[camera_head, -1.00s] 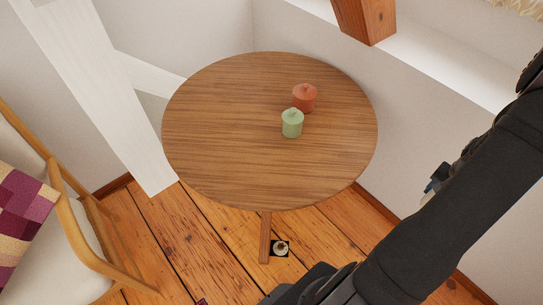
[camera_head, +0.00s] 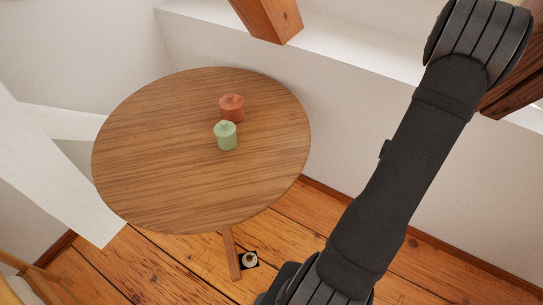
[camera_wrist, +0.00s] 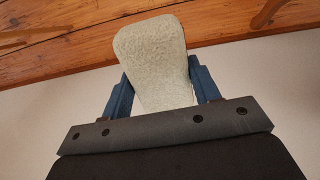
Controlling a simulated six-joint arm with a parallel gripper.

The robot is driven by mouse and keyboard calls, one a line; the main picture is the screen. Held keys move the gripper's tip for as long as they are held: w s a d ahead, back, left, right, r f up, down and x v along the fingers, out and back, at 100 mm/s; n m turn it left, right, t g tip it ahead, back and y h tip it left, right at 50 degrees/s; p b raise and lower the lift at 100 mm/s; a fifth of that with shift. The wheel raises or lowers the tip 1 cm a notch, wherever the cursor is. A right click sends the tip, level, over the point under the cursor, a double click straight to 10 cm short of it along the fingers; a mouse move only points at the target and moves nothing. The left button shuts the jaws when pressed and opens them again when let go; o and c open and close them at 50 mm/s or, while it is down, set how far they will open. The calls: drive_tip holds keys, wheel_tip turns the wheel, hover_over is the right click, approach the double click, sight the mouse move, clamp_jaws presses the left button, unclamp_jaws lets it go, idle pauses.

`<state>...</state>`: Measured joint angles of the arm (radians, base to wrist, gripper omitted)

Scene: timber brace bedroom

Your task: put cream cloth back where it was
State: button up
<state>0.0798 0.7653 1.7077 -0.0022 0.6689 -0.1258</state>
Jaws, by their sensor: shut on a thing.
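The cream cloth (camera_wrist: 152,52) is a pale, fuzzy, folded piece in the wrist view, sticking out beyond the fingers. My gripper (camera_wrist: 160,85) is shut on it, with a blue finger on each side. In the head view my arm crosses the right side, and neither the gripper nor the cloth can be made out there. The round wooden table (camera_head: 150,180) stands left of my arm.
A white sloping timber (camera_head: 50,170) stands close by the table's left edge. A wooden post (camera_head: 270,18) meets the white ledge (camera_head: 350,50) behind. A small object (camera_head: 250,260) lies on the plank floor by the table leg. Most of the tabletop is bare.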

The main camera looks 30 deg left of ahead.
drive_tip(key=s+a+r+n, duration=0.2)
drive_tip(key=s+a, duration=0.1)
drive_tip(key=a, duration=0.9)
drive_tip(key=s+a+r+n, duration=0.1)
drive_tip(key=s+a+n, duration=0.15)
drive_tip(key=a, duration=0.95)
drive_tip(key=s+a+r+n, duration=0.2)
drive_tip(key=s+a, duration=0.2)
drive_tip(key=a, duration=0.8)
drive_tip(key=s+a+r+n, duration=0.2)
drive_tip(key=s+a+n, duration=0.1)
drive_tip(key=s+a, duration=0.85)
drive_tip(key=s+a+r+n, duration=0.2)
drive_tip(key=s+a+n, duration=0.1)
drive_tip(key=s+a, duration=0.8)
hover_over(154, 187)
drive_tip(key=shift+n, duration=0.25)
wheel_tip(154, 187, down, 7)
drive_tip(key=shift+w+r, duration=0.1)
drive_tip(key=shift+w, duration=0.05)
drive_tip(key=shift+s+f, duration=0.2)
drive_tip(key=shift+f, duration=1.9)
drive_tip(key=shift+f, duration=0.1)
drive_tip(key=o, duration=1)
drive_tip(key=shift+o, duration=0.2)
